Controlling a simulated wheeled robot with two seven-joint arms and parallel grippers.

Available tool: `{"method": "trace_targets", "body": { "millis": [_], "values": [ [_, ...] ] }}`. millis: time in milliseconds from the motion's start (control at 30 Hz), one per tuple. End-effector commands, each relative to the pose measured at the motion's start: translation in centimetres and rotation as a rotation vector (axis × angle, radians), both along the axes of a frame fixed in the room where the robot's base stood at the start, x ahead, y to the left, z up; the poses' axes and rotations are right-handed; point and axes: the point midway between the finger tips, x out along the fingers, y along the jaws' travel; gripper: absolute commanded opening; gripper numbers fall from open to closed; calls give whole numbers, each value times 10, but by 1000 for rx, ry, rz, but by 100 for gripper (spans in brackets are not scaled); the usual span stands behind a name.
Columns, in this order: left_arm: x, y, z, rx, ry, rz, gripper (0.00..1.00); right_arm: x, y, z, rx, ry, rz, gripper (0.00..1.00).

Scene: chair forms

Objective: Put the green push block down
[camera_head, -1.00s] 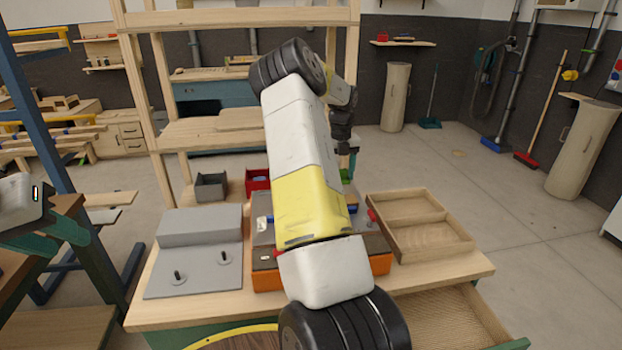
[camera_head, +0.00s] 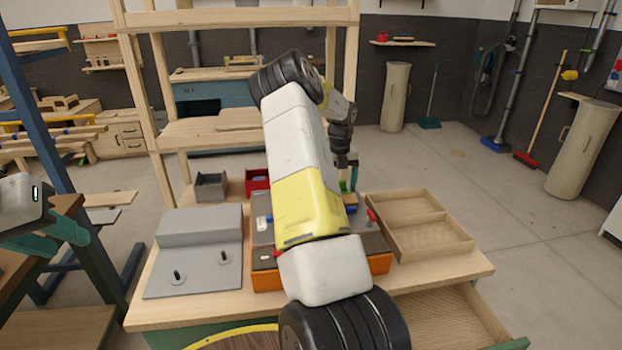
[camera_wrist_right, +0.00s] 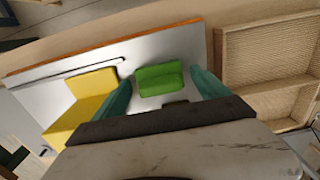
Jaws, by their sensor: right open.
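The green push block (camera_wrist_right: 160,79) lies between the two teal fingers of my right gripper (camera_wrist_right: 161,83) in the right wrist view. Gaps show on both sides, so the fingers stand apart from it. The block appears to rest on a pale grey surface (camera_wrist_right: 142,55) with an orange edge. In the head view only a bit of green shows by the right gripper (camera_head: 349,182), behind my arm. My left gripper (camera_head: 68,232) is at the far left edge, away from the block; its finger opening is unclear.
A yellow block (camera_wrist_right: 84,105) sits left of the green one. The workbench also carries a grey stepped fixture (camera_head: 200,227), an orange-based fixture (camera_head: 265,281) and a divided wooden tray (camera_head: 455,245). A grey bin (camera_head: 210,187) and a red bin (camera_head: 257,181) stand behind.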

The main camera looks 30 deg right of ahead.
Motion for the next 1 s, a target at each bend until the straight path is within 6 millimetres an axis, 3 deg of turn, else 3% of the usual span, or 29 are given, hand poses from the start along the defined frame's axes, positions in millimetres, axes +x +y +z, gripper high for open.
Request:
{"method": "trace_targets", "body": {
  "millis": [167, 600, 867, 1000],
  "values": [
    [0, 0, 0, 0, 0, 0, 33, 0, 0, 7, -1, -2, 0, 85],
    [0, 0, 0, 0, 0, 0, 33, 1, 0, 92, -2, -4, 1, 85],
    [0, 0, 0, 0, 0, 0, 33, 0, 1, 121, 2, -2, 5, 85],
    [0, 0, 0, 0, 0, 0, 33, -7, 12, 135, 32, -36, 111, 85]
  ]
}}
